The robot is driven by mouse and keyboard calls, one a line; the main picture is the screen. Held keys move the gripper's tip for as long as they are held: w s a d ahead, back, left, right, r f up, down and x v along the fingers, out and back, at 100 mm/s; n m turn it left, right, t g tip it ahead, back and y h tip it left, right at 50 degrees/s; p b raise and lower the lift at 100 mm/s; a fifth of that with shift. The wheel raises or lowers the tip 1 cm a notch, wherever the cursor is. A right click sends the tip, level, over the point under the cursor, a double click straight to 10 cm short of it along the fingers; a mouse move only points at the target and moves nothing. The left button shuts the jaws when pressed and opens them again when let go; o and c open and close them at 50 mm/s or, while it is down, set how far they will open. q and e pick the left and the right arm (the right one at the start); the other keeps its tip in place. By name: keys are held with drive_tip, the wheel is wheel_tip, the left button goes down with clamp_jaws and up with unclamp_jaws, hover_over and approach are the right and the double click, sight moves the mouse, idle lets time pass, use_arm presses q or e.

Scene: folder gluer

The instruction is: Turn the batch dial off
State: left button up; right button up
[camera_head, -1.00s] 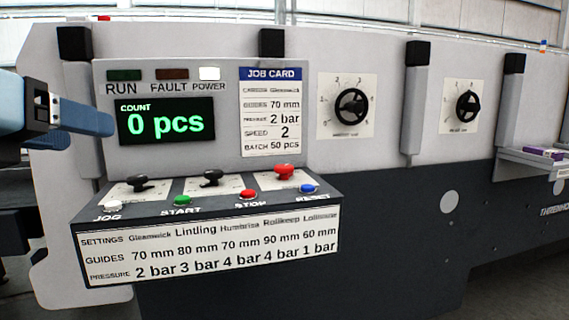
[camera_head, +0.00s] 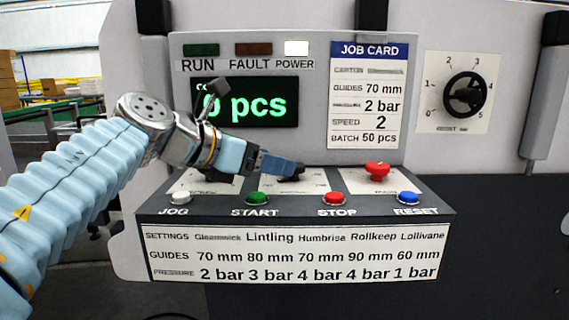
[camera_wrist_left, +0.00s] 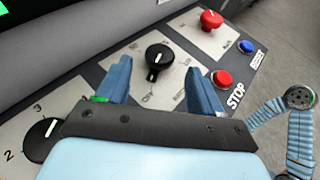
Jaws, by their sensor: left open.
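The middle black dial (camera_wrist_left: 159,57) on the sloped console is the likely batch dial; its small label is too blurred to read fully. In the left wrist view it sits just beyond the gap between my fingertips, its grip pointing toward my gripper. My left gripper (camera_wrist_left: 160,82) is open, one finger on each side of the gap, and does not visibly grip the dial. In the head view my left gripper (camera_head: 284,166) comes in from the left over the console and partly hides the dial (camera_head: 298,174). My right gripper is not in view.
A numbered black dial (camera_wrist_left: 40,138) lies left of the middle one. The red knob (camera_head: 377,170) is to its right. The green START (camera_head: 257,197), red STOP (camera_head: 333,197) and blue RESET (camera_head: 409,198) buttons line the console's front edge. The display (camera_head: 250,103) stands behind.

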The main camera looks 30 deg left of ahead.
sight(285, 184)
use_arm(q)
drive_tip(key=x, duration=0.4)
drive_tip(key=c, duration=1)
drive_tip(key=shift+d+n+t+y, duration=0.15)
drive_tip(key=shift+n+t+y, duration=0.15)
drive_tip(key=shift+n+y, duration=0.55)
drive_tip(key=o, duration=1)
drive_tip(key=shift+s+r, duration=0.1)
